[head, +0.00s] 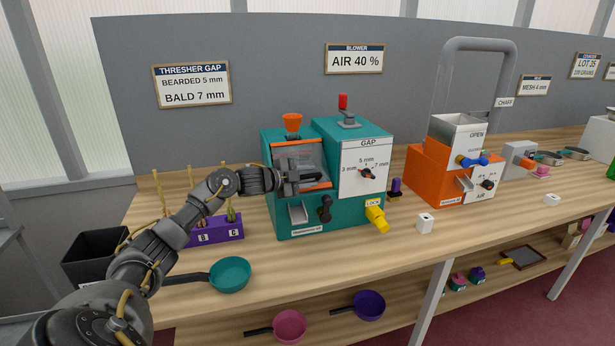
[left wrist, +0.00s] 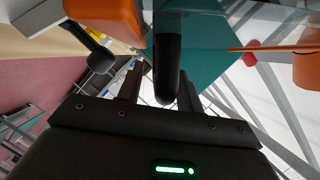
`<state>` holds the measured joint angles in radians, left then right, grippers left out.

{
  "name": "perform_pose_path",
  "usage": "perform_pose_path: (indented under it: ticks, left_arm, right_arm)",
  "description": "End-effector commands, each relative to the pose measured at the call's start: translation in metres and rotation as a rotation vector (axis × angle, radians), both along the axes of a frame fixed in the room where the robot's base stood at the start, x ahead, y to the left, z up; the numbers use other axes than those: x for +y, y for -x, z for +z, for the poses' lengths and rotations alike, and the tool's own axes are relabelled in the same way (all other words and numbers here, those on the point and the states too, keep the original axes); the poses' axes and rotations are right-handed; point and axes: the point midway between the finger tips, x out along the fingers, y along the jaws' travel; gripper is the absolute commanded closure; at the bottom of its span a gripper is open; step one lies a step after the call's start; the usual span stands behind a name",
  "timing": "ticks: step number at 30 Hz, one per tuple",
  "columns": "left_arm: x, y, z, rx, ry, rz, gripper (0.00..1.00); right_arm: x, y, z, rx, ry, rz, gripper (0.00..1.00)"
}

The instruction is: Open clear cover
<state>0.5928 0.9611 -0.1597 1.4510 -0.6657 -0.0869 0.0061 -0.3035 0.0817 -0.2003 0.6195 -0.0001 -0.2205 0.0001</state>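The teal thresher (head: 350,133) stands on the bench. Its clear cover (head: 298,153) has orange strips and closes the sloped front below the orange hopper (head: 292,122). My left gripper (head: 305,179) is at the cover's lower part and hides some of it. In the left wrist view, a dark handle bar (left wrist: 168,55) stands between the fingers of my left gripper (left wrist: 158,92). A gap shows on the bar's left side, so the gripper looks open around it; the right finger is very close to the bar. My right gripper is not in view.
The thresher carries a gap dial (head: 366,173), a black crank (head: 324,209) and a yellow lock knob (head: 377,219). A purple rack (head: 216,230) and teal pan (head: 230,274) are near my left arm. An orange blower (head: 428,175) stands right. Bench front is mostly clear.

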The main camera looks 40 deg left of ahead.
Motion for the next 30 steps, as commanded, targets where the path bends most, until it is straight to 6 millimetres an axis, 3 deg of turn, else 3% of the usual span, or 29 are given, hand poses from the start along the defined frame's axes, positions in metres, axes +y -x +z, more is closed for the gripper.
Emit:
perform_pose_path:
  ticks: [1,9,20,30]
  left_arm:
    - [0.0,0.0,0.0,0.0,0.0,0.0,0.64]
    - [0.0,0.0,0.0,0.0,0.0,0.0,0.99]
    - [0.0,0.0,0.001,0.001,0.0,-0.001,1.0]
    - [-0.004,0.0,0.015,-0.002,-0.002,-0.001,1.0]
  right_arm:
    - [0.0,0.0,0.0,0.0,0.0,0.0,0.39]
    - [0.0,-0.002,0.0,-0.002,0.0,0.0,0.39]
    - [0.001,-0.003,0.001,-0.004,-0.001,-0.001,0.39]
    - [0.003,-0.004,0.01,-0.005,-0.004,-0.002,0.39]
